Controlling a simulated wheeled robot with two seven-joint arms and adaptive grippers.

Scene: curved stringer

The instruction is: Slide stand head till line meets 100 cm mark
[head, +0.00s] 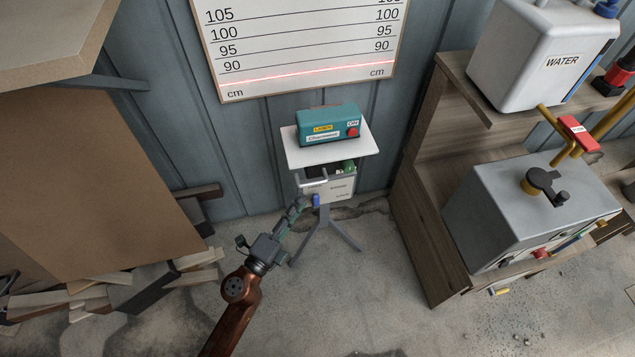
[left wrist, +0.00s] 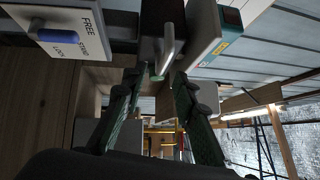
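A teal laser box (head: 328,127) sits on the white top plate (head: 291,150) of the stand head, on a tripod (head: 325,232). Its red line (head: 300,77) crosses the white scale board (head: 306,40) just below the 90 mark, well under 100. A pale bar handle (head: 313,183) sticks out from the head; it also shows in the left wrist view (left wrist: 169,45). My left gripper (head: 300,203) is open, its fingers apart on either side of the handle's end, with no clear contact. A blue lock knob (head: 316,201) shows below the handle. My right gripper is out of view.
A wooden shelf (head: 425,190) with a white water tank (head: 540,50) and a grey box (head: 525,205) stands at right. A brown panel (head: 90,180) and scrap wood (head: 120,290) lie left. The concrete floor between is mostly clear.

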